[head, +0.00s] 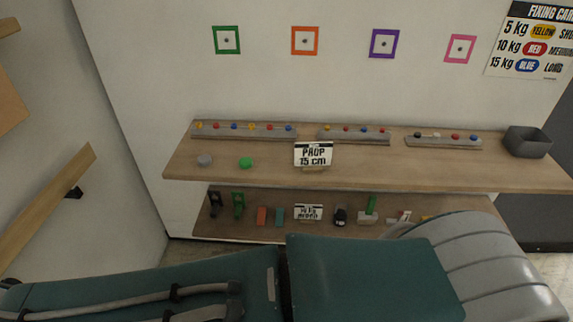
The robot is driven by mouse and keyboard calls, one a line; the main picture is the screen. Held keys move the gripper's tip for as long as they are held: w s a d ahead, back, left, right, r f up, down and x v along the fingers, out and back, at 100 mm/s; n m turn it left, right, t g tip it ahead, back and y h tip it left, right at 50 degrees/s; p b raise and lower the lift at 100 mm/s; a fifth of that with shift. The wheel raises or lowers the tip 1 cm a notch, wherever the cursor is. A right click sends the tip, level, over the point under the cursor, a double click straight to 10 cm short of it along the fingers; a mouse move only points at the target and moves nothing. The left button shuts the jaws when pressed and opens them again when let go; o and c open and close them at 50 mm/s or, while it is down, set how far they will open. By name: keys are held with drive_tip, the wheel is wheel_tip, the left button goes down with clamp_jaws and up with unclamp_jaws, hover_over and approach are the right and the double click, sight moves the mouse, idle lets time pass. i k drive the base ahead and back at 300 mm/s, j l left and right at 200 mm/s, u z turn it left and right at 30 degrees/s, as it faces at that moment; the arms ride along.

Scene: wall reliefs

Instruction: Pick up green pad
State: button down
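A small round bright green piece (245,162), which looks like the green pad, lies on the upper wooden shelf (430,172), left of centre. A similar grey round piece (204,160) lies to its left, apart from it. My gripper is not in view.
A "PROP 15 cm" sign (313,155) stands right of the green piece. Strips with coloured knobs (245,132) line the back; a dark grey bin (527,142) stands far right. The lower shelf (330,230) holds several small items, including green ones (238,205).

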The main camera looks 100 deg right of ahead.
sight(245, 163)
drive_tip(key=z, duration=2.95)
drive_tip(key=i+l+u, duration=0.25)
drive_tip(key=i+l, duration=0.2)
